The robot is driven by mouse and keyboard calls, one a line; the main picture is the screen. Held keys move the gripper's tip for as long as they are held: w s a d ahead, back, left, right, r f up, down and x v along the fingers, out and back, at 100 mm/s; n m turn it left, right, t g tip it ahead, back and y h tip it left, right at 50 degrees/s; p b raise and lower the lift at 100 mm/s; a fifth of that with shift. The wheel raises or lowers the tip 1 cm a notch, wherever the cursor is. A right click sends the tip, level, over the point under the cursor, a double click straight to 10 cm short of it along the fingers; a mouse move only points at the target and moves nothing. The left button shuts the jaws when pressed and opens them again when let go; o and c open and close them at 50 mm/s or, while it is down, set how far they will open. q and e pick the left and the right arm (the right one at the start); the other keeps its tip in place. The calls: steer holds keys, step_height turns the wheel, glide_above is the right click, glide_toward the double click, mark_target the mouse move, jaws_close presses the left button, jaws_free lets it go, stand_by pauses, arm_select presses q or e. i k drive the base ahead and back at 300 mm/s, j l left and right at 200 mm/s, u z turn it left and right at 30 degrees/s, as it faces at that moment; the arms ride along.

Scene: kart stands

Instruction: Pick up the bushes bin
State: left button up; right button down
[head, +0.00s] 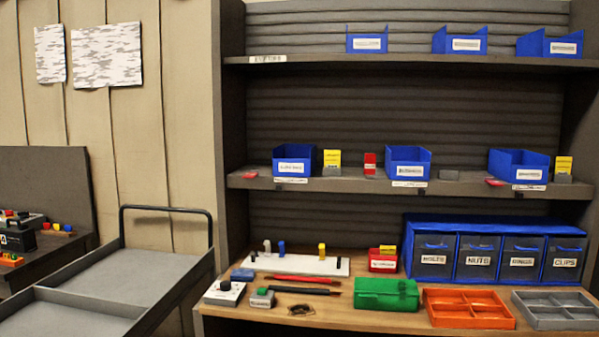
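Several blue open bins with white labels stand on the two shelves. On the middle shelf there is a left bin (294,157), a middle bin (408,161) and a right bin (519,162). On the upper shelf there is a left bin (367,40), a middle bin (459,41) and a right bin (550,44). Their labels are too blurred to read surely, so I cannot tell which is the bushes bin. The bins' contents are hidden. Neither of my grippers is in view.
Yellow and red cards stand between the middle-shelf bins. On the bench below are a blue drawer unit (497,219), a green box (387,295), an orange divided tray (466,322) and a grey tray (518,303). A grey cart (120,272) stands at left.

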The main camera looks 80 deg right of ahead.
mark_target(402, 163)
steer(key=z, duration=3.3)
